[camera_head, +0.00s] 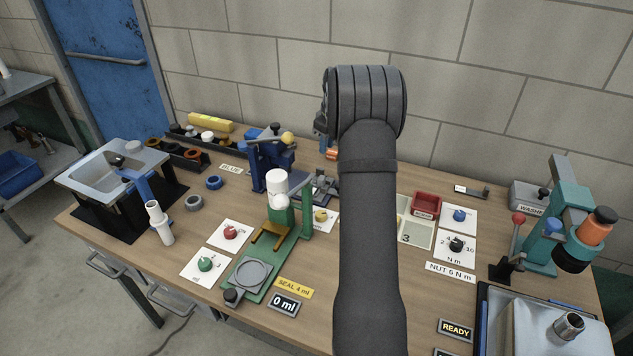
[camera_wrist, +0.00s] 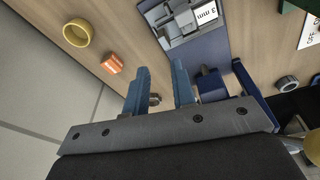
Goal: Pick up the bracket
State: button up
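My gripper (camera_wrist: 161,78) shows two blue fingers in the wrist view. They are apart, with no object clearly held between them; a small grey knob (camera_wrist: 155,99) shows in the gap. In the head view my own arm hides most of the gripper. I cannot identify the bracket with certainty. A small grey metal piece with a raised end (camera_head: 475,191) lies at the back right of the bench. Beyond the fingers in the wrist view is a grey fixture marked "3 mm" (camera_wrist: 178,30) on a blue base.
A blue press (camera_head: 265,163) stands left of my arm. An orange block (camera_wrist: 112,63) and a yellow ring (camera_wrist: 77,33) lie near the wall. A green dispenser stand (camera_head: 262,252) and a red tray (camera_head: 426,204) are on the bench. A teal press (camera_head: 567,215) stands at right.

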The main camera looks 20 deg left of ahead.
aim_at(320, 168)
notch_tip(320, 168, up, 7)
jog(key=a+n+h, duration=0.2)
jog(key=n, duration=0.1)
jog(key=shift+g, duration=0.4)
notch_tip(320, 168, down, 17)
jog(key=shift+w+a+f, duration=0.1)
grip_shut()
